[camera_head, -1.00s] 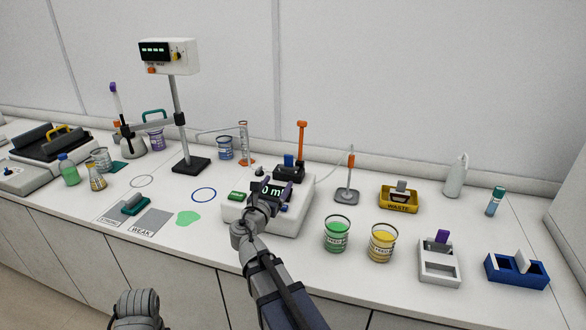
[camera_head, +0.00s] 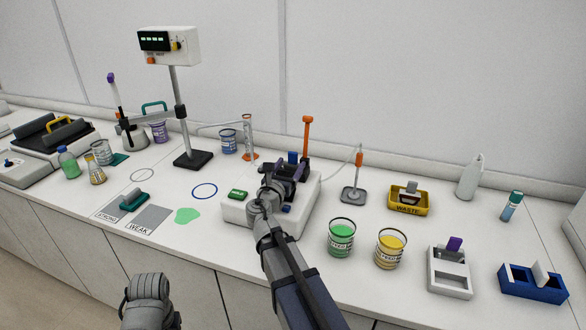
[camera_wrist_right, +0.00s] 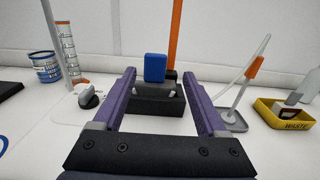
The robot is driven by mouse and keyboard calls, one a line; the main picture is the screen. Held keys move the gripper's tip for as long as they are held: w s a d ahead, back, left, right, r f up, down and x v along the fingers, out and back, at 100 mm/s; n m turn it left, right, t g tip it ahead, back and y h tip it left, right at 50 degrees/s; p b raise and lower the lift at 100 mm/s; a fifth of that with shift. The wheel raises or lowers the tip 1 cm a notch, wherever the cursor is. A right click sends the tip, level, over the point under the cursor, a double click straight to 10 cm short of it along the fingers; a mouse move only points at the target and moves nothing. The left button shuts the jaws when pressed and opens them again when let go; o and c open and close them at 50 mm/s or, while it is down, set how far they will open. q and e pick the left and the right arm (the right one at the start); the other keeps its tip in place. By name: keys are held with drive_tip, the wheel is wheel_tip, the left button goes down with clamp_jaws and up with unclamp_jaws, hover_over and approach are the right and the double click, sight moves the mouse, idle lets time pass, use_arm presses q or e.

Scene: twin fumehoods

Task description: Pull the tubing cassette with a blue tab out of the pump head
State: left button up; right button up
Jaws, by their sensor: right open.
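The tubing cassette's blue tab (camera_head: 293,157) stands upright at the back of the white pump (camera_head: 234,212), behind my gripper. In the right wrist view the blue tab (camera_wrist_right: 154,67) rises from a dark block, the pump head (camera_wrist_right: 158,102). My right gripper (camera_head: 287,174) is open over the pump. In the wrist view its two purple fingers (camera_wrist_right: 159,76) point forward, one on each side of the block and tab, with visible gaps. Most of the cassette below the tab is hidden. My left gripper is out of view.
An orange upright lever (camera_head: 306,135) stands just behind the tab. To the right are a tubing stand (camera_head: 353,195), a yellow waste tray (camera_head: 424,207), a green beaker (camera_head: 341,238) and a yellow beaker (camera_head: 389,250).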

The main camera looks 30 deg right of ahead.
sight(292, 156)
drive_tip(key=x, duration=0.3)
drive_tip(key=r+x, duration=0.1)
drive_tip(key=x, duration=0.1)
drive_tip(key=shift+w+a+p, duration=0.15)
drive_tip(key=shift+w+p, duration=0.25)
drive_tip(key=shift+s+a, duration=0.1)
clamp_jaws()
